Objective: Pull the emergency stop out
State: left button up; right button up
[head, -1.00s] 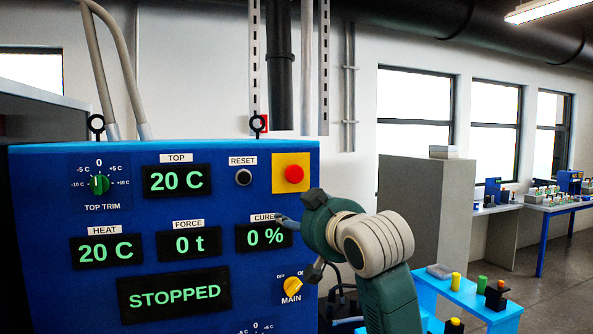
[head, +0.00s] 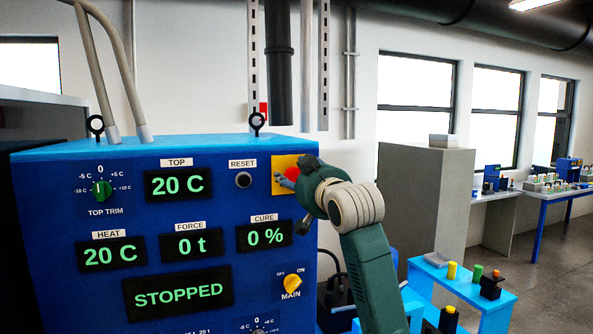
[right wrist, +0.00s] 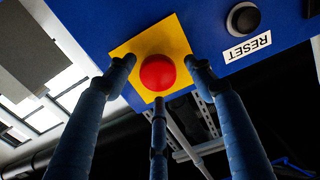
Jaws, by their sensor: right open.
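The emergency stop is a red mushroom button (head: 291,173) on a yellow square plate (head: 281,164), at the upper right of the blue control panel. My right gripper (head: 288,184) is in front of it and partly covers the button and plate in the head view. In the right wrist view the red button (right wrist: 157,72) shows whole, with the open blue fingers of my right gripper (right wrist: 158,80) spread around it on the left, right and below. I cannot tell whether any finger touches the button or plate. My left gripper is not in view.
The RESET button (head: 243,180) is left of the yellow plate. The display reads STOPPED (head: 178,293). The yellow MAIN knob (head: 292,282) is below. A light blue stand (head: 440,272) with small coloured parts and a grey cabinet (head: 425,205) stand to the right.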

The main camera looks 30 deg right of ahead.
jog(key=shift+w, duration=0.15)
jog(key=shift+d, duration=0.1)
grip_shut()
jog(key=shift+s, duration=0.7)
grip_release()
jog(key=shift+a, duration=0.2)
jog(key=shift+s+a+r, duration=0.1)
jog(key=shift+s, duration=0.25)
jog(key=v, duration=1.2)
jog(key=shift+a, duration=0.1)
